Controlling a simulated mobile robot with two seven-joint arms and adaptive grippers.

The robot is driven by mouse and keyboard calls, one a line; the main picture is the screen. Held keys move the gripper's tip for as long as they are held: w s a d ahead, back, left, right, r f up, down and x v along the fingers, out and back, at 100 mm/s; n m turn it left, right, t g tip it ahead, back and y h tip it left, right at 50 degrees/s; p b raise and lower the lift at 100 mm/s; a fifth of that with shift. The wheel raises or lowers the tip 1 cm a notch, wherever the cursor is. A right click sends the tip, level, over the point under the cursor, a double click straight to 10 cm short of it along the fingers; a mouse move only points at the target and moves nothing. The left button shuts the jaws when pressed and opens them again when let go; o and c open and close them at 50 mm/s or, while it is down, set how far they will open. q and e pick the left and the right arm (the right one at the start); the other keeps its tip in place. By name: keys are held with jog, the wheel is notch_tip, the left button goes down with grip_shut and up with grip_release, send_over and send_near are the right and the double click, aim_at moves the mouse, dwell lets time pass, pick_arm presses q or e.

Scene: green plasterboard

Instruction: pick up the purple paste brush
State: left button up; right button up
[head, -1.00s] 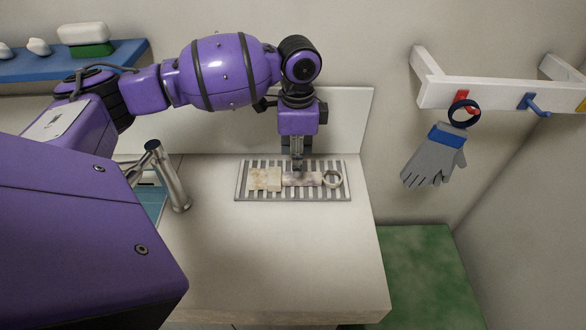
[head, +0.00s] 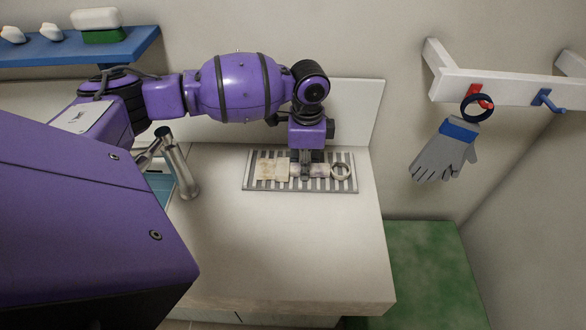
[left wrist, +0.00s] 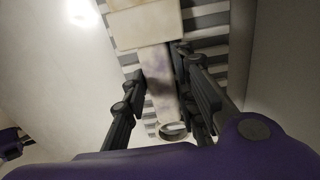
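The paste brush lies on a slatted rack (head: 350,187) on the counter. Its wide, cream, blotched head (head: 272,169) is at the left and its pale purple-tinged handle (head: 320,170) runs right. In the left wrist view the head (left wrist: 146,25) is at the top and the handle (left wrist: 158,75) runs down from it. A pale ring (head: 341,171) lies at the handle's far end; I cannot tell whether it is joined. My left gripper (head: 305,174) points down over the handle. In its wrist view the gripper (left wrist: 160,62) is open, with its fingers on either side of the handle. My right gripper is not in view.
A metal faucet (head: 178,168) stands left of the rack. The counter (head: 280,240) in front is clear. A white peg rail (head: 510,90) at the right holds a grey glove (head: 445,152). A blue shelf (head: 50,52) is at upper left.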

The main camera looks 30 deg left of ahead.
pick_arm(q)
grip_shut()
